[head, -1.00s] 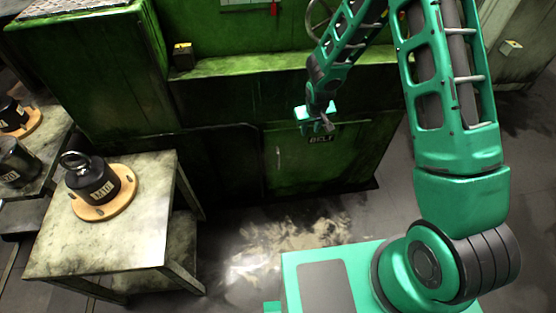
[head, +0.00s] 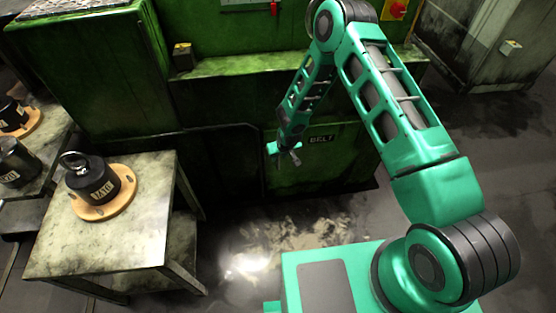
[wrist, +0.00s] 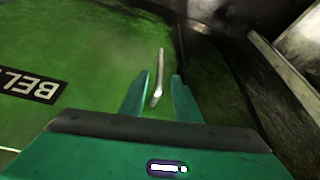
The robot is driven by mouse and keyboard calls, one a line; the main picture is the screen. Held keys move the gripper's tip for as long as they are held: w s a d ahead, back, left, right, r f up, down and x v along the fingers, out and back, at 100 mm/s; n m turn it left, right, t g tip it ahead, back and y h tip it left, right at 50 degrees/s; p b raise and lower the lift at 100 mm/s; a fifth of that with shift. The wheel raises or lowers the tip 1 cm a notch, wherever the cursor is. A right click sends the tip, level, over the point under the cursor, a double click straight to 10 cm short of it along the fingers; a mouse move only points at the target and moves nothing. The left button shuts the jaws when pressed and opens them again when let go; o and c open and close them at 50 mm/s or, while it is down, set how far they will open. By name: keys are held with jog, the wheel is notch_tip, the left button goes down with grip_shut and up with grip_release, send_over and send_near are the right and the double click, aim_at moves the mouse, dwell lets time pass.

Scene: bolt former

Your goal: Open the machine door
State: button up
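The green machine door (head: 340,160) with the "BELT" label is on the lower front of the green machine and looks closed. In the wrist view the door (wrist: 70,60) fills the left and middle. Its thin metal handle (wrist: 158,78) lies ahead between the two fingers. My gripper (wrist: 160,95) is open, with one finger on each side of the handle's near end; I cannot tell whether they touch it. In the head view my gripper (head: 288,155) is in front of the door's left part and hides the handle.
A table (head: 130,240) at the left holds a black weight (head: 92,182) on a wooden disc. The floor (head: 280,235) between the table and my base is clear. A grey cabinet (head: 480,50) stands at the back right.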

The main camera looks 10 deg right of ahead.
send_over(278, 168)
jog(key=shift+s+d+x, duration=0.15)
jog(key=shift+s+x, duration=0.05)
jog(key=shift+x, duration=0.8)
jog(key=shift+s+d+x, duration=0.1)
jog(key=shift+s+x, duration=0.05)
jog(key=shift+x, duration=0.9)
jog(key=shift+f, duration=0.15)
grip_shut()
